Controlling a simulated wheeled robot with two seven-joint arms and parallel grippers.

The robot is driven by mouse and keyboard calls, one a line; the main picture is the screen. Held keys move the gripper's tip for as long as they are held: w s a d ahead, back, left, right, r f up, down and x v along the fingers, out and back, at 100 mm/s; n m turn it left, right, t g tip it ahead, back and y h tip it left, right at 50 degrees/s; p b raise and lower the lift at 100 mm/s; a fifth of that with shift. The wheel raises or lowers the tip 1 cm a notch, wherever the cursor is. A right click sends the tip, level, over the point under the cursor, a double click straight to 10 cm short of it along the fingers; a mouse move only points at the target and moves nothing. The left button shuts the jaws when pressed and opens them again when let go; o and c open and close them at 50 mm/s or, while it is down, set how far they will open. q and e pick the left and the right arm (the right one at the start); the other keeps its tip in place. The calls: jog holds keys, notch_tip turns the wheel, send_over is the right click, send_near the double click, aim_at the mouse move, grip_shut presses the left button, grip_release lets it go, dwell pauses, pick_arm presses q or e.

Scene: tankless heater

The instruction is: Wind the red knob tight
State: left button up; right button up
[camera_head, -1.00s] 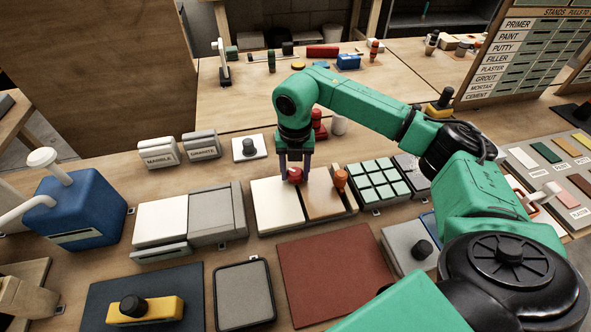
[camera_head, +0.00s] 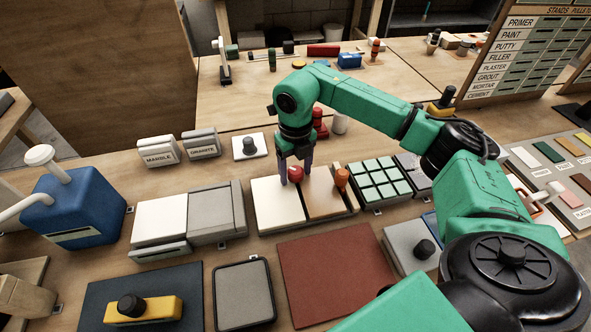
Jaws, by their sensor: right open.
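A small round red knob (camera_head: 295,174) stands at the seam between a cream panel (camera_head: 274,207) and a tan-brown panel (camera_head: 326,203) set side by side in one low unit. My right gripper (camera_head: 296,173) points down over it, with one dark finger to each side of the knob. The fingers are open; whether either one touches the knob cannot be told. A second, taller red knob (camera_head: 319,124) on a base stands behind the gripper, partly hidden by it. My left gripper is out of view.
White and grey blocks (camera_head: 160,219) lie left. A brown-red mat (camera_head: 335,275) lies in front. A blue box (camera_head: 75,208) stands far left.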

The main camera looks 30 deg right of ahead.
jog(key=n, duration=0.3)
jog(key=shift+f+b, duration=0.1)
jog(key=shift+b, duration=0.2)
jog(key=n, duration=0.3)
jog(key=n, duration=0.3)
jog(key=shift+n+b, duration=0.3)
jog(key=shift+b, duration=0.05)
jog(key=shift+n, duration=1.2)
jog(key=n, duration=0.3)
jog(key=shift+n+b, duration=0.35)
jog(key=shift+n, duration=1.15)
